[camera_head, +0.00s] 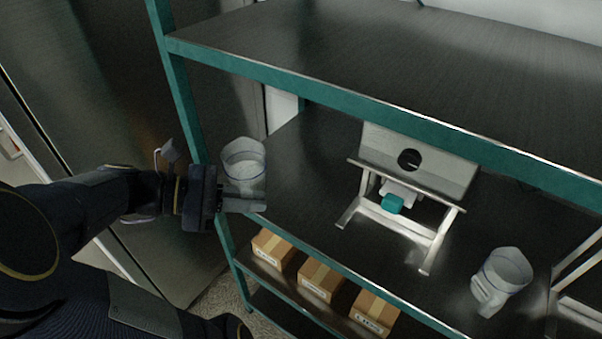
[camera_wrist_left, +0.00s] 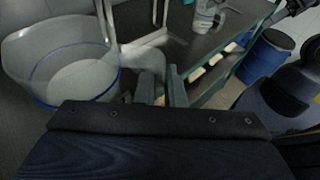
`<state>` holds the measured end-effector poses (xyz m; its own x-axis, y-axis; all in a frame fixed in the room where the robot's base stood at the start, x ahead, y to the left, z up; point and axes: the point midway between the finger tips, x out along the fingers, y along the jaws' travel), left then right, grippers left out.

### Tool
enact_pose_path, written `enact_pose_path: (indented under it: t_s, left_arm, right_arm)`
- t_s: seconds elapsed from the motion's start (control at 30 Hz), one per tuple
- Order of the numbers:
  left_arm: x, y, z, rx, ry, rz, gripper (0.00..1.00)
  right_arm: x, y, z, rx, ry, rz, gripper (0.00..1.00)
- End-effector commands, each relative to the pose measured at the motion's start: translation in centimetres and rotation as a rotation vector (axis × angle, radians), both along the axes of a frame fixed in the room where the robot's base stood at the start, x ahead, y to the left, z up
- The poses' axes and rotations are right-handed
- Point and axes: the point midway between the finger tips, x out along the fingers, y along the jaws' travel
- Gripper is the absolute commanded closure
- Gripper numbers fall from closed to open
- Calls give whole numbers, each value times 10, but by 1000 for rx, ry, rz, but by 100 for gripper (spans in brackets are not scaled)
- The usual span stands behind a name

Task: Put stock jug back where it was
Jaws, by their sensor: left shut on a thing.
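A translucent pale jug (camera_head: 244,158) is at the left end of the shelf unit's middle shelf (camera_head: 310,160). My left gripper (camera_head: 238,196) is shut on its handle, from the front left. In the left wrist view the jug (camera_wrist_left: 58,62) is upright or nearly so, with a blue line round it and pale contents. The handle runs between the fingers (camera_wrist_left: 160,86). I cannot tell whether the jug's base touches the shelf. A second, similar jug (camera_head: 503,277) stands on the same shelf at the right. My right gripper is not in view.
A metal stand (camera_head: 418,165) with a teal part (camera_head: 392,203) stands mid-shelf. The teal upper shelf edge (camera_head: 370,105) overhangs. Cardboard boxes (camera_head: 320,277) sit on a lower shelf. Bare shelf lies between the held jug and the stand. A blue drum (camera_wrist_left: 266,58) shows in the wrist view.

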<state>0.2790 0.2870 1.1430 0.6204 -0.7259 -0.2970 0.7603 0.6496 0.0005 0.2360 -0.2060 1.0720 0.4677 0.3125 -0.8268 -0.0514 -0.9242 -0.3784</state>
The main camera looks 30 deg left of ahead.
Motion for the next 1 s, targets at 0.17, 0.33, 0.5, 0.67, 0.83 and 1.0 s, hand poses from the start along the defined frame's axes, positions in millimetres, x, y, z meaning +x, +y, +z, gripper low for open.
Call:
enact_pose_path:
  t_s: [0.17, 0.33, 0.5, 0.67, 0.83, 1.0]
  left_arm:
    - [24, -1, -10, -6, 4, -4, 100]
    - [66, -2, -29, -4, 2, -6, 100]
    - [102, -1, -57, -7, 4, -3, 100]
    - [122, -1, -81, -4, 0, -1, 100]
    - [132, 0, -91, 0, -3, -2, 100]
    - [137, 0, -113, -3, 2, 1, 100]
  right_arm:
    - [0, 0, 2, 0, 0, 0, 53]
    - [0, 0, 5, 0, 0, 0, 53]
    - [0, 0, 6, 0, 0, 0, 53]
    - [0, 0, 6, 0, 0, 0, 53]
    - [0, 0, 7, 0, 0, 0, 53]
    - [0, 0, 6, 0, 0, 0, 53]
